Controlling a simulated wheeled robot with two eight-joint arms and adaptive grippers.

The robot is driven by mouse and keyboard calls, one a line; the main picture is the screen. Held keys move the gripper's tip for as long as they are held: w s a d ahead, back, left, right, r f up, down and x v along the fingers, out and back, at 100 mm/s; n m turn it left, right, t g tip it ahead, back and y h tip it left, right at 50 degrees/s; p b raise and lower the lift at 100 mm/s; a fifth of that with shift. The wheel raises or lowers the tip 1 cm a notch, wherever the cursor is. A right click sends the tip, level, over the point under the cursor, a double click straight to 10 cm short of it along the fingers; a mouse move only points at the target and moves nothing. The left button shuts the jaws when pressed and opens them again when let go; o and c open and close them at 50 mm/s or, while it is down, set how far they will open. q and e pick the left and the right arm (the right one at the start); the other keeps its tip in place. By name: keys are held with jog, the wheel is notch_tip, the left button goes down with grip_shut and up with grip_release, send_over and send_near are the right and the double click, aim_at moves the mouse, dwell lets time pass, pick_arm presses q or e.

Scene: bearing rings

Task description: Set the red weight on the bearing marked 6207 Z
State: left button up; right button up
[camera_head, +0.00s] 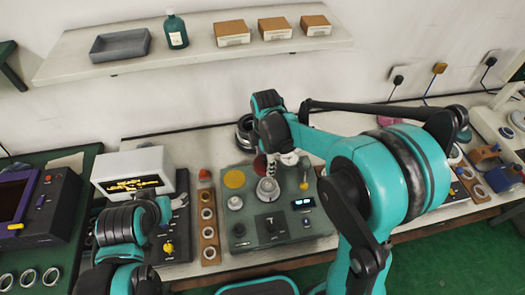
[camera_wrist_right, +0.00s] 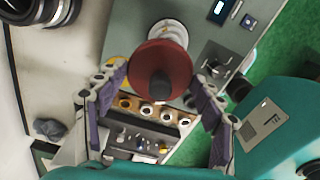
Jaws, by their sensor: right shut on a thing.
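The red weight (camera_wrist_right: 163,72) is a round red disc with a dark knob, between the fingers of my right gripper (camera_wrist_right: 160,85). It shows small and dark red in the head view (camera_head: 260,164), partly hidden by the right gripper (camera_head: 277,160). It is held over the grey-green panel, near a silver round stand (camera_head: 268,189). Several bearing rings lie on a wooden strip (camera_head: 208,228) left of that panel. Their markings are too small to read, so I cannot tell which is 6207 Z. My left gripper (camera_head: 180,201) is near the white display box; its opening is unclear.
The grey-green panel (camera_head: 240,215) carries knobs, a yellow disc and a small display. The white display box (camera_head: 135,172) stands on the left. More rings (camera_head: 30,278) lie at the lower left. A wall shelf (camera_head: 190,52) holds a grey tray, a bottle and boxes.

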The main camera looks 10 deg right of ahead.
jog(key=shift+s+d+f+n+p, duration=0.45)
jog(key=shift+f+n+p, duration=0.25)
jog(key=shift+n, duration=0.2)
jog(key=shift+s+f, duration=0.25)
jog(key=shift+f, duration=0.1)
jog(key=shift+f+n, duration=0.25)
jog(key=shift+n, duration=0.05)
jog(key=b, duration=0.4)
send_over(268, 184)
jog(key=shift+f, duration=2.8)
pick_arm(q)
jog(key=shift+f, duration=0.85)
jog(key=shift+f+b, duration=0.6)
pick_arm(e)
jog(key=shift+f, duration=0.25)
pick_arm(q)
jog(key=shift+f+b, duration=0.6)
jog(key=shift+b, duration=0.05)
pick_arm(e)
jog(key=shift+f, duration=0.6)
pick_arm(q)
jog(key=shift+f, duration=0.25)
